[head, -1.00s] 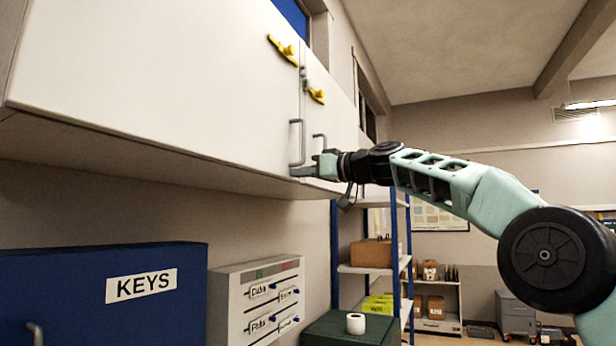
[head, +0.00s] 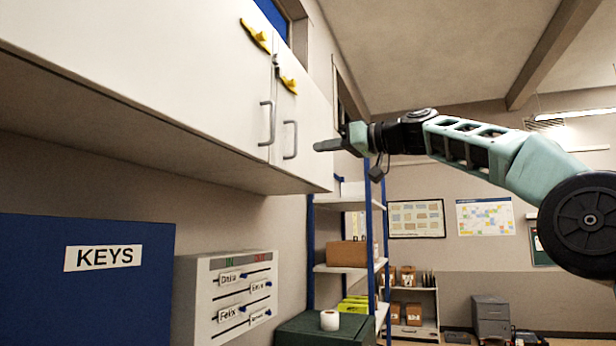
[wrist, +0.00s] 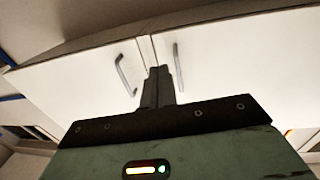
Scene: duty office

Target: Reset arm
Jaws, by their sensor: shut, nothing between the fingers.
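My gripper (head: 328,145) is shut and empty, held in the air just right of the white wall cabinet (head: 150,75). Its closed fingers point left toward the cabinet's right door and stand apart from the handles. The left handle (head: 267,122) and the right handle (head: 290,139) are both clear of the fingers. In the wrist view my gripper (wrist: 160,72) shows its fingers together, with a cabinet handle (wrist: 125,74) on one side and another handle (wrist: 178,66) on the other. Both cabinet doors look closed.
Below are a blue KEYS box (head: 60,300), a name board (head: 228,300) and a dark green chest (head: 320,334) with a white roll (head: 329,320). A blue-post shelf (head: 345,268) stands behind.

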